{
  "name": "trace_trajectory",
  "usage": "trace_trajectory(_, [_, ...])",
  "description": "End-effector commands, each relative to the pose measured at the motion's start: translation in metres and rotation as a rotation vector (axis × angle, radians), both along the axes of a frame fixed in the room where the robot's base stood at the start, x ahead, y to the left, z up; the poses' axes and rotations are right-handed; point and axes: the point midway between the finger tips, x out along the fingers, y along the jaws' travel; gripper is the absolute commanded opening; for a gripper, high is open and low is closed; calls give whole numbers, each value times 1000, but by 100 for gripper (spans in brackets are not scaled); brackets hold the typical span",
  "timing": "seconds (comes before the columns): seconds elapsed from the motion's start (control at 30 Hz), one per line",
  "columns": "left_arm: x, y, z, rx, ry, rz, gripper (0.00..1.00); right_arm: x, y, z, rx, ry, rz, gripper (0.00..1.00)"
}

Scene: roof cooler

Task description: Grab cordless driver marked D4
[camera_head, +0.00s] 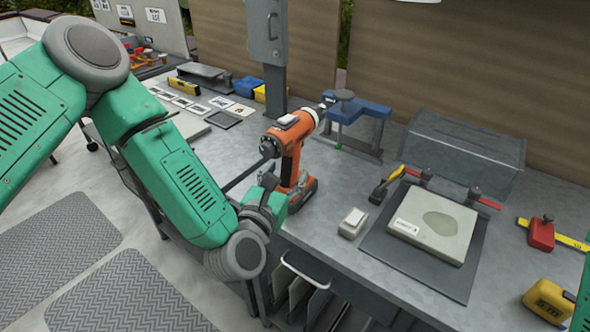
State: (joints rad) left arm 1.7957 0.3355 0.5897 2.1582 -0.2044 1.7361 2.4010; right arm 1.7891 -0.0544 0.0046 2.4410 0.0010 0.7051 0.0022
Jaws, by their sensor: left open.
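An orange and black cordless driver (293,147) stands upright on the grey workbench, its battery base down and its nose pointing to the back right. A marking on it cannot be read from here. My left gripper (268,172) is open, at the near left side of the driver's handle. Its dark fingers are close to the handle and partly overlap it in the picture; I cannot tell if they touch. My right gripper is out of view.
A small pale block (352,223) is just right of the driver. A blue clamp stand (362,114) is behind it. A pale slab (434,222) lies on a dark mat, with a grey box (465,148) behind. A grey post (274,70) rises at the back.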

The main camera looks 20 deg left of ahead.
Motion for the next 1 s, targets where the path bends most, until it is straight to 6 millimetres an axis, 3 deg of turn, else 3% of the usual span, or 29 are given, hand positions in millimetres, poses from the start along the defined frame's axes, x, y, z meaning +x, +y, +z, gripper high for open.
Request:
trace_trajectory(0.3, [43,1,2,-2,-2,1,52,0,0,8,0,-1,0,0])
trace_trajectory(0.57, [46,-2,2,-1,-1,0,52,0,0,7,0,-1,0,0])
trace_trajectory(0.7, [46,-3,2,1,-1,0,6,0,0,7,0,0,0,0])
trace_trajectory(0.73, [46,-3,2,1,-1,0,0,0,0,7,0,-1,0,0])
trace_trajectory(1.0, [46,-2,6,-4,-10,1,0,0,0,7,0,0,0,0])
